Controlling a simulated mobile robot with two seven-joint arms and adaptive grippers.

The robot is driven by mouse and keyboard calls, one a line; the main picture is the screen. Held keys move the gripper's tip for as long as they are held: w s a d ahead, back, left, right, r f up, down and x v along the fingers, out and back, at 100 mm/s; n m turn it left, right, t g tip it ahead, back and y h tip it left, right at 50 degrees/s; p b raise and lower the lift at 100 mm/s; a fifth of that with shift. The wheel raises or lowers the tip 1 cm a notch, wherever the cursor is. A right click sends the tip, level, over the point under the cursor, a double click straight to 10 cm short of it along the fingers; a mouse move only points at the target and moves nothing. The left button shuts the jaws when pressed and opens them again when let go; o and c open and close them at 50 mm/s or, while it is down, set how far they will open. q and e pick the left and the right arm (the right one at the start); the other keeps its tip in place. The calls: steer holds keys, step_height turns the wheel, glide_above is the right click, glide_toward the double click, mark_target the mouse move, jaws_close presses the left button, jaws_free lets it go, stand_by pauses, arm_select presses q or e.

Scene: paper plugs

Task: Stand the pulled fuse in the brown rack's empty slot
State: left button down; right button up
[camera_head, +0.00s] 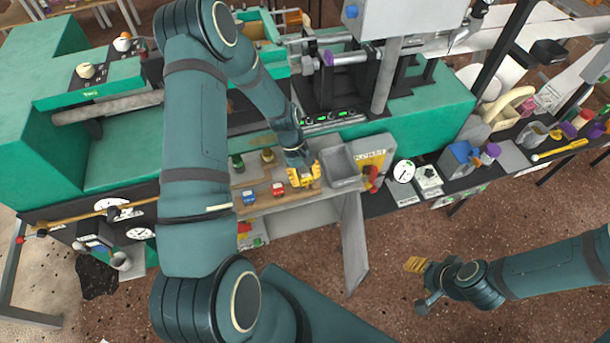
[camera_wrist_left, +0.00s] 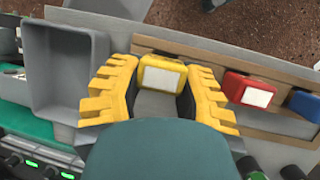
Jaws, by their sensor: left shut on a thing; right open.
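My left gripper (camera_head: 303,176) is shut on a yellow fuse (camera_wrist_left: 162,76) with a white label. In the left wrist view its yellow fingers (camera_wrist_left: 160,98) stand on both sides of the fuse. The brown rack (camera_wrist_left: 205,53) runs beneath and beside them. A red fuse (camera_wrist_left: 247,90) and a blue fuse (camera_wrist_left: 304,103) stand in the rack to the right of the yellow one. In the head view the red fuse (camera_head: 278,188) and blue fuse (camera_head: 249,196) are left of the gripper. The yellow fuse's base is hidden, so I cannot tell whether it is seated. My right gripper (camera_head: 418,270) is open and empty, away from the bench.
A grey open bin (camera_head: 343,166) stands right beside my left gripper; it also shows in the left wrist view (camera_wrist_left: 70,70). Green (camera_head: 238,163) and brass (camera_head: 268,155) knobs are behind the rack. A white dial (camera_head: 404,171) is further right. Floor around my right gripper is clear.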

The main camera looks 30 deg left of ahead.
mark_target(309, 176)
arm_select(q)
steer(key=shift+f+b, duration=0.55)
steer(key=shift+f, duration=0.25)
steer(key=c, duration=0.6)
jaws_free()
steer(key=shift+r, duration=0.2)
steer(key=shift+r+p, duration=2.35)
steer(key=shift+r, duration=1.05)
